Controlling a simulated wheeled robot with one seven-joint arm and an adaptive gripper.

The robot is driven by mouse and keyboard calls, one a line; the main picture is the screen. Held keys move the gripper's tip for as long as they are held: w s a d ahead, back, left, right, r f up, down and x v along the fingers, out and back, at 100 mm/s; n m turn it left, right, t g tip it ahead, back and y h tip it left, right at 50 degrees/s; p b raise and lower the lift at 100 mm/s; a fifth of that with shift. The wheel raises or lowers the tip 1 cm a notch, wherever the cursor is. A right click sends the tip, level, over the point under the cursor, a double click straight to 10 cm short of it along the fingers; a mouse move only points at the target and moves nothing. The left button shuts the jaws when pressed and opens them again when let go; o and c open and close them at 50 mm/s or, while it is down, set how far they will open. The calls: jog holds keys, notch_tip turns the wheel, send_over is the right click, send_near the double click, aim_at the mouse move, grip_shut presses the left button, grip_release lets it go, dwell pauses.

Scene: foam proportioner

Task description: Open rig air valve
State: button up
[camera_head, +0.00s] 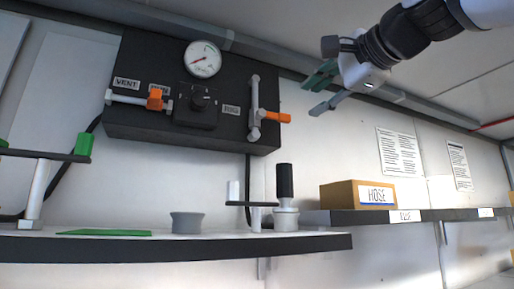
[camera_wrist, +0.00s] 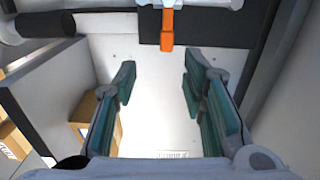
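The rig air valve has an orange handle (camera_head: 277,117) on a grey vertical pipe (camera_head: 255,100) at the right of the black panel (camera_head: 150,60). The handle points right, across the pipe. A label beside the pipe seems to read RIG. My gripper (camera_head: 321,92) is up and to the right of the handle, apart from it. Its green-padded fingers are spread with nothing between them. In the wrist view the orange handle (camera_wrist: 167,30) is at the top centre, beyond the open fingers (camera_wrist: 160,76).
A second orange handle (camera_head: 156,99) sits on the pipe near the VENT label. A gauge (camera_head: 203,59) and a black knob (camera_head: 198,98) are on the panel. A HOSE box (camera_head: 340,195) stands on the right shelf. A grey cup (camera_head: 187,222) stands on the lower shelf.

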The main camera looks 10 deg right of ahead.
aim_at(285, 117)
jog(key=w+a, duration=0.1)
jog(key=w, duration=0.3)
jog(key=w+p, duration=0.1)
jog(key=w, duration=0.4)
jog(key=w+a+r+p, duration=0.1)
jog(key=w, duration=0.3)
jog(key=shift+w+a, duration=0.3)
jog(key=shift+w, duration=0.1)
grip_shut()
